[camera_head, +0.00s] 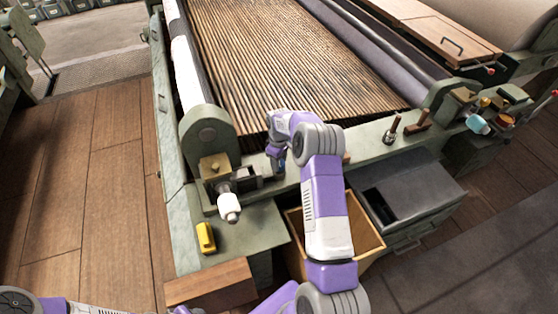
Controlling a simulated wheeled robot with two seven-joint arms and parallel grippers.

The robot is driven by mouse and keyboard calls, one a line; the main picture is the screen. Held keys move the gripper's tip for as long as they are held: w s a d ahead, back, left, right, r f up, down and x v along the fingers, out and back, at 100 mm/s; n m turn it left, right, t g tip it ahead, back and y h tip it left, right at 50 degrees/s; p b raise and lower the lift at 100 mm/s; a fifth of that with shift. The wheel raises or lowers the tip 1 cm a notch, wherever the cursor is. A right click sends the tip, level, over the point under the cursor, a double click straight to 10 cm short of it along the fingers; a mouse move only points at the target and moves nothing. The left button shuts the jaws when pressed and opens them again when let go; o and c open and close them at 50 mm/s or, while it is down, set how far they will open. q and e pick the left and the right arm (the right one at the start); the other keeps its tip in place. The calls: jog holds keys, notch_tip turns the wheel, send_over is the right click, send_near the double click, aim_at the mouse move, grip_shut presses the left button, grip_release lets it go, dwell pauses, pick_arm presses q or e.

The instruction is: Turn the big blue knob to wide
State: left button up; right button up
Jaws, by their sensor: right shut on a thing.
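My right arm reaches up from the bottom of the head view, and its gripper (279,168) points down at the front rail of the slatted machine. It is shut on what appears to be the big blue knob (282,170), of which only a small dark blue bit shows between and beside the fingers. The rest of the knob and any setting marks are hidden by the gripper and wrist. Part of my left arm shows at the bottom left edge; its gripper is out of view.
A white-tipped handle (229,207) and a yellow object (205,238) are left of the gripper. An open wooden bin (371,232) and a grey box (415,192) stand below the rail. A small knob (390,136) and a cyan item (478,124) are at right.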

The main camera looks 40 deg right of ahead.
dwell(0.3)
jog(key=o, duration=1)
jog(key=shift+o, duration=0.2)
notch_tip(320, 180, up, 8)
jog(key=shift+f+p, duration=0.15)
jog(key=shift+p, duration=0.55)
